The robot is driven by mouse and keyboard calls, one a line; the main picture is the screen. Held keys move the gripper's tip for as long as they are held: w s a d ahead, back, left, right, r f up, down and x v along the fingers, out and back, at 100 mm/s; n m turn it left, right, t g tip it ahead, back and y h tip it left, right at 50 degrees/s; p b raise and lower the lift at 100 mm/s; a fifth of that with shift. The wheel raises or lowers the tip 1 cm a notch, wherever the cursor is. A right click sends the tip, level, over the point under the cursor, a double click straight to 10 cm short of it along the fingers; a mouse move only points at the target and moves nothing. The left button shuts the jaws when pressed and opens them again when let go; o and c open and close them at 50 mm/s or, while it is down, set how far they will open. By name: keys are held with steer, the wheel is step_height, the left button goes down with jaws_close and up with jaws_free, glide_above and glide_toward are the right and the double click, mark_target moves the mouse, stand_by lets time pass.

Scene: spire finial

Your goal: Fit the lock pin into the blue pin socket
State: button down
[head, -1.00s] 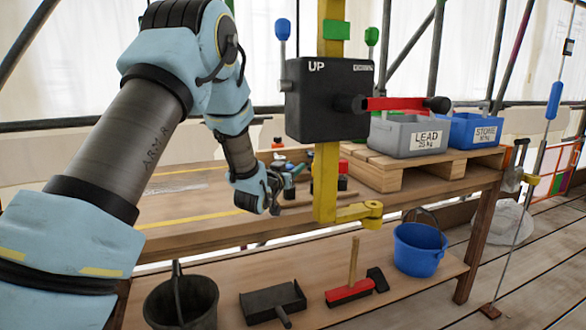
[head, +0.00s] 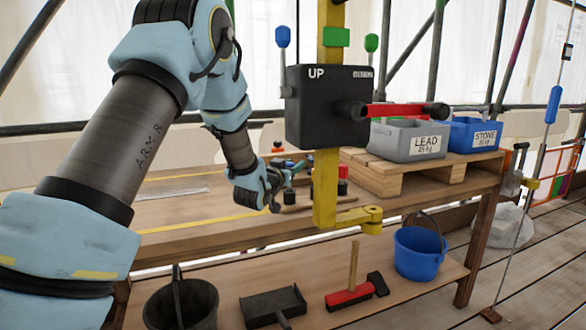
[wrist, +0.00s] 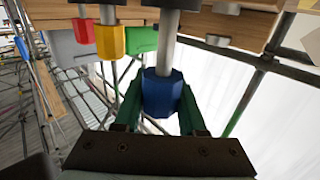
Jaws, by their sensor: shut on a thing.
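My gripper (wrist: 160,100) has green fingers on both sides of a blue faceted head with a grey shaft, which looks like the lock pin (wrist: 163,90). The fingers are shut on the blue head. The shaft runs up in the wrist view, toward the wooden bench edge; its far end is out of frame. In the head view my gripper (head: 272,192) is low over the bench, left of the yellow post, and the pin cannot be made out. I cannot pick out the blue pin socket for certain in either view.
The yellow post (head: 326,190) with its black UP box (head: 328,105) and red lever stands right of my gripper. Small tools lie on the bench (head: 190,215) behind it. Red (wrist: 83,30), yellow (wrist: 110,40) and green (wrist: 141,38) pieces show in the wrist view.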

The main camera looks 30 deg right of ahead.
steer(key=shift+r, duration=0.65)
steer(key=shift+b, duration=0.7)
stand_by(1.6)
steer(key=shift+f+b, duration=1.85)
steer(key=shift+f, duration=0.15)
steer(key=shift+c, duration=2)
jaws_free()
steer(key=b+v, duration=0.1)
steer(key=v, duration=1)
steer(key=shift+d, duration=0.1)
